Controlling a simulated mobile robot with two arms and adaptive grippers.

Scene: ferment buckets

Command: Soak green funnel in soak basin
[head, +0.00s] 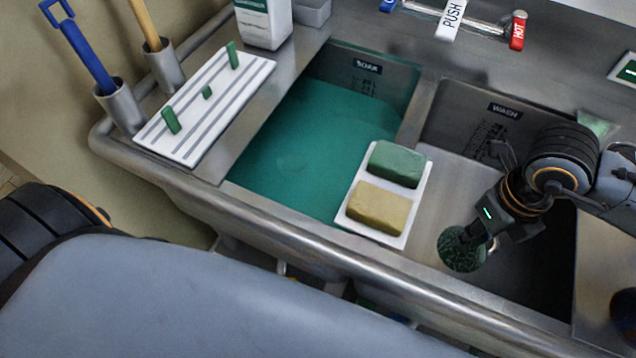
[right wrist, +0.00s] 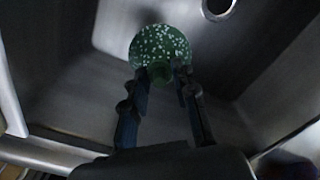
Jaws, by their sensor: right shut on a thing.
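The green funnel (head: 462,249), dark green with pale speckles, is held by my right gripper (head: 487,240) over the wash basin (head: 455,165). In the right wrist view the funnel (right wrist: 160,52) shows its round wide end, with its narrow stem between the two fingertips (right wrist: 165,78). The gripper is shut on that stem. The soak basin (head: 391,76), labelled SOAK and filled with teal liquid (head: 300,150), lies to the left of the wash basin. My left gripper is not in view.
A white tray (head: 398,240) with a green sponge (head: 397,163) and a yellow sponge (head: 379,206) sits between the basins at the front. A white rack (head: 190,148) with green pegs stands left of the soak basin. A white bottle (head: 264,22) stands behind. The teal surface is otherwise clear.

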